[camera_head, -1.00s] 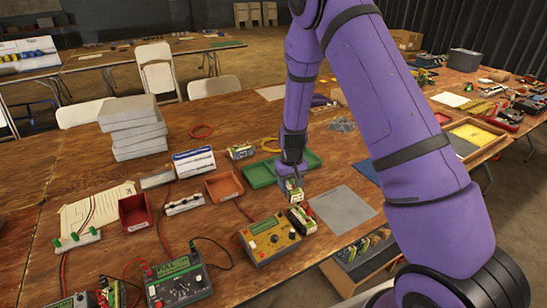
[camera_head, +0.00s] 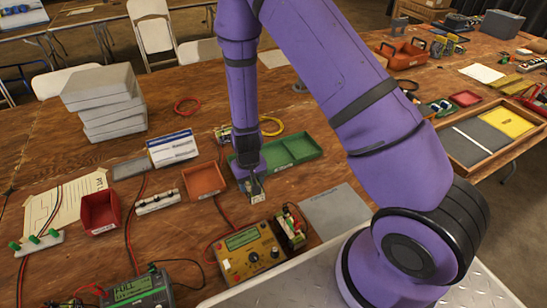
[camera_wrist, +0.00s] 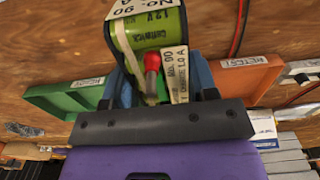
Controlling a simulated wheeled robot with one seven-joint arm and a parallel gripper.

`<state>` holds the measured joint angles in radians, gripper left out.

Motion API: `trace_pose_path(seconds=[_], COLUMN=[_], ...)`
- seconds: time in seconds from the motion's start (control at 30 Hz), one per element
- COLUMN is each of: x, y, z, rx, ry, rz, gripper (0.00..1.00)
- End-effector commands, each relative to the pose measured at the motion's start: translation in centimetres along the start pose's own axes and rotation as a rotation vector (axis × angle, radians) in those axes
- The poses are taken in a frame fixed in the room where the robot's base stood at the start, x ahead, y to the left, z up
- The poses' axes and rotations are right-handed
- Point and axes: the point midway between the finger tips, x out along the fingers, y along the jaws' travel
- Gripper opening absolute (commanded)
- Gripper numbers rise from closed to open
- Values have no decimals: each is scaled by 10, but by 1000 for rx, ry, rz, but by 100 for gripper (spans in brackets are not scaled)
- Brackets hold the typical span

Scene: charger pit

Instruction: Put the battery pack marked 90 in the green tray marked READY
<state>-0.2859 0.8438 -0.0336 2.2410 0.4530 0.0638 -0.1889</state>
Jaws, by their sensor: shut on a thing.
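My gripper (camera_head: 257,196) is shut on a green battery pack (camera_wrist: 150,32) with white labels reading No. 90 and a red terminal. In the head view the pack is mostly hidden by my gripper. The green tray (camera_head: 295,152) lies on the bench just behind and to the right of my gripper, whose wrist covers its left end. The tray's floor looks empty where it shows. The pack appears held above the bench at the tray's near left side.
Another battery pack (camera_head: 290,226) stands beside a yellow meter (camera_head: 250,252) in front. An orange tray (camera_head: 204,180) and red bin (camera_head: 100,212) are to the left. A grey mat (camera_head: 337,208) lies bare at the right. Stacked grey boxes (camera_head: 105,103) stand behind left.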

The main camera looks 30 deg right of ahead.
Motion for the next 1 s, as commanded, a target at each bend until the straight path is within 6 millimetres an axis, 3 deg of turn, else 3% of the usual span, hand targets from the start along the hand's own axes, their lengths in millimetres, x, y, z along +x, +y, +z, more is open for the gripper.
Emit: trace_pose_path(seconds=[0.17, 0.8, 1.0], x=[5, 16, 17], y=[0, 38, 42], z=[-11, -134, -148], rx=[2, 1, 0], ry=[3, 3, 2], rz=[2, 3, 2], gripper=[6, 6, 6])
